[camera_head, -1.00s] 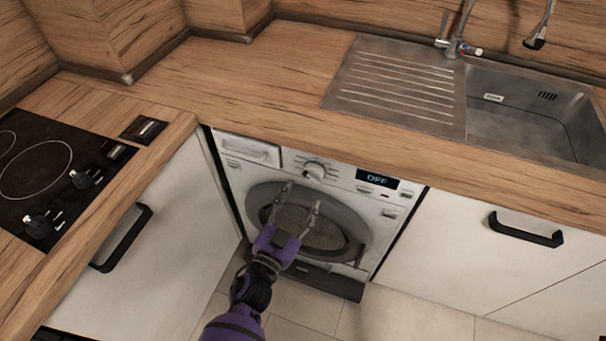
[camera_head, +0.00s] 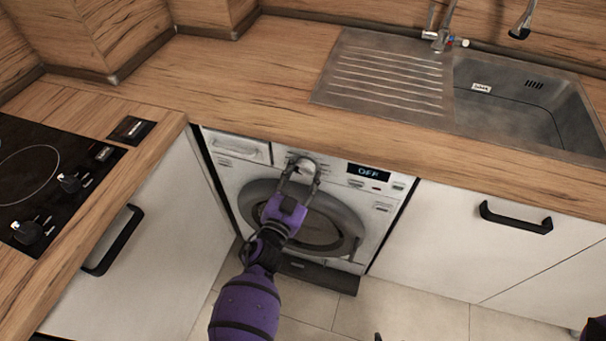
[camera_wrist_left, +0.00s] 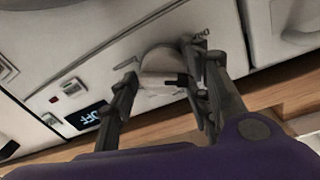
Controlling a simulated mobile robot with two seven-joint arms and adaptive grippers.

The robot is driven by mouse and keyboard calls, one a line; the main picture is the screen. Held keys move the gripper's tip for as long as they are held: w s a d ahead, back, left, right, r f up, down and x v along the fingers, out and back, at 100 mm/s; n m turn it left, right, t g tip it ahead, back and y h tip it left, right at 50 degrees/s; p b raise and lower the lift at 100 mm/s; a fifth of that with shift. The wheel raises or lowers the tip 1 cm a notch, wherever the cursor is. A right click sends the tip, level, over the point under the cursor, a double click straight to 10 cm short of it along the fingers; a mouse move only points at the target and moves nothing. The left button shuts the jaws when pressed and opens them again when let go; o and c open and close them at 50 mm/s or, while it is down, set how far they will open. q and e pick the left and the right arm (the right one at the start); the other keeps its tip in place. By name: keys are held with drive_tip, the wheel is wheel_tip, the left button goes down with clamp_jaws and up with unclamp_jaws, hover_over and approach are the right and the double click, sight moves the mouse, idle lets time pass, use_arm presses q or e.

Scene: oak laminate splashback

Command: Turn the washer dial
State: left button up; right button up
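The white washer (camera_head: 225,172) stands under the counter, its display (camera_head: 368,173) reading OFF. Its round dial (camera_wrist_left: 160,68) shows in the left wrist view between my left gripper's fingertips. My left gripper (camera_head: 300,170) is in front of the washer's top panel and covers most of the dial in the head view. In the wrist view its fingers (camera_wrist_left: 162,66) are spread, one on each side of the dial. I cannot tell whether they touch it. A bit of my right arm shows at the bottom right corner of the head view; its gripper is not clearly seen.
The wooden counter edge (camera_head: 330,148) runs just above the washer panel. A drawer (camera_head: 240,148) is left of the dial. A cabinet with a black handle (camera_head: 515,218) is at right, another handle (camera_head: 112,240) at left. The hob (camera_head: 45,185) is at far left.

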use_arm(q)
drive_tip(key=c, duration=0.7)
drive_tip(key=shift+o, duration=0.2)
drive_tip(key=shift+m, duration=1.9)
drive_tip(key=o, duration=1.1)
drive_tip(key=shift+d, duration=0.1)
drive_tip(key=shift+s+a+f, duration=0.1)
drive_tip(key=shift+s+a, duration=0.2)
drive_tip(key=shift+s, duration=0.2)
drive_tip(key=v, duration=1.1)
drive_tip(key=shift+d, duration=0.15)
